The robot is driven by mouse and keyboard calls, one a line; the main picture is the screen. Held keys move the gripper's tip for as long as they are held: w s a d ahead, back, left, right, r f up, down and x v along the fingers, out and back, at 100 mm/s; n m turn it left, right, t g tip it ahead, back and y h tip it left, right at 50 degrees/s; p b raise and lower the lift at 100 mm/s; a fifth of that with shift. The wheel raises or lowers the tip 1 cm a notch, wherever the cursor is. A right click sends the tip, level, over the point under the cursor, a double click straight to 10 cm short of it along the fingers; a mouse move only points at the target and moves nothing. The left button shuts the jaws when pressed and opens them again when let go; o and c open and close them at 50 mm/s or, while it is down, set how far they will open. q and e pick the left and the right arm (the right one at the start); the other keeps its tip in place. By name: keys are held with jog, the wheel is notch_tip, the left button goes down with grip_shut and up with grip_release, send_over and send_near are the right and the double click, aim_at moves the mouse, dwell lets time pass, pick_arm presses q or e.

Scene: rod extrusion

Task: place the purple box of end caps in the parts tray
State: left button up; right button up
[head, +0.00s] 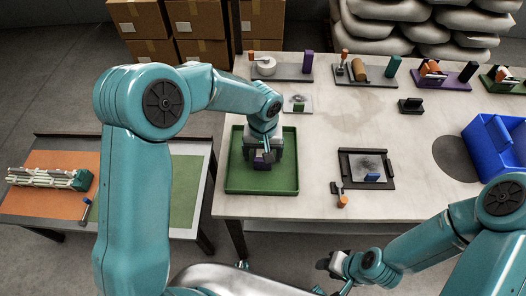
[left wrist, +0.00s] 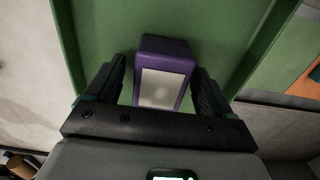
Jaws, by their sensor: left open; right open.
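The green parts tray (head: 285,186) lies on the near left part of the pale table. The purple box (head: 262,163) is in the tray, partly hidden under my left gripper (head: 262,158). In the left wrist view the purple box (left wrist: 167,72), with a pale label on one face, lies between the two fingers of my left gripper (left wrist: 162,85), against the green tray floor (left wrist: 218,25). The fingers are open, with gaps visible beside the box. My right gripper (head: 330,265) is open and empty, low in front of the table edge.
A blue bin (head: 495,140) stands at the right. Fixtures with coloured blocks line the back. A lower side table (head: 50,215) stands at left.

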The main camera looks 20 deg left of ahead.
aim_at(263, 151)
pick_arm(q)
notch_tip(263, 151, up, 12)
dwell(0.4)
